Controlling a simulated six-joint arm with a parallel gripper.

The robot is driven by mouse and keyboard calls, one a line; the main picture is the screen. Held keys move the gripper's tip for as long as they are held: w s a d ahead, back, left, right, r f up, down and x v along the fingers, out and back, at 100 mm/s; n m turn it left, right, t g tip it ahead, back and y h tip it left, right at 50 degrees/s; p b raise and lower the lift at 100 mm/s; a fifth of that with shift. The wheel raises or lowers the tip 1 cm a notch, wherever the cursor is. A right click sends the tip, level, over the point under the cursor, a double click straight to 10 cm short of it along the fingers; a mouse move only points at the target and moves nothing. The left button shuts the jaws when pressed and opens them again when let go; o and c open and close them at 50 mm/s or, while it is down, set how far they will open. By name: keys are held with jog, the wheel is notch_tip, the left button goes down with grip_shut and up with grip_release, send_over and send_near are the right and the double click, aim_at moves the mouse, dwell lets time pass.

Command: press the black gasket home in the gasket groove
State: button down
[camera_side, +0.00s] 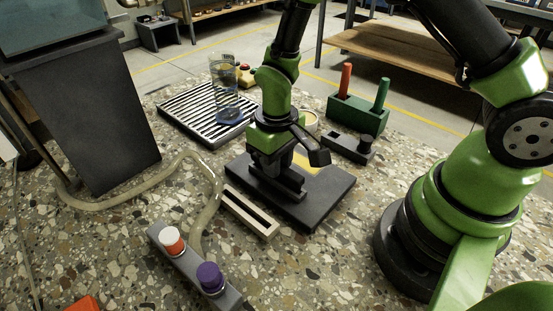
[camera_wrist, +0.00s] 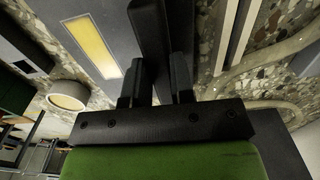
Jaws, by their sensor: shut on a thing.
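My gripper (camera_side: 284,178) is low over a dark grey plate (camera_side: 318,206), pointing down. In the wrist view my gripper (camera_wrist: 158,82) is shut on a long black bar, which looks to be the black gasket (camera_wrist: 150,35); it runs up between the fingers. In the side view the black gasket (camera_side: 284,188) shows as a dark bar low at the fingertips, close to the plate. I cannot tell whether it touches the plate or how deep it sits. The gasket groove cannot be made out; the bar and gripper cover that area. A yellow strip (camera_wrist: 92,46) lies on the plate beside the bar.
A beige slotted block (camera_side: 250,212) stands just left of the plate. A hose (camera_side: 212,190), a grey holder with white-and-orange and purple caps (camera_side: 200,272), a ribbed tray (camera_side: 190,128) with a glass, a green rack (camera_side: 358,113) and a dark block (camera_side: 349,147) surround it.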

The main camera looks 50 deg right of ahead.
jog(key=shift+f, duration=0.5)
dwell(0.4)
jog(key=c, duration=0.9)
grip_release()
notch_tip(320, 180, up, 10)
jog(key=shift+f, duration=0.1)
jog(key=shift+c, duration=0.4)
jog(key=shift+f, duration=0.35)
jog(key=c, duration=0.4)
jog(key=shift+f+n, duration=0.75)
jog(key=shift+n, duration=0.05)
grip_shut()
jog(key=shift+f, duration=2.9)
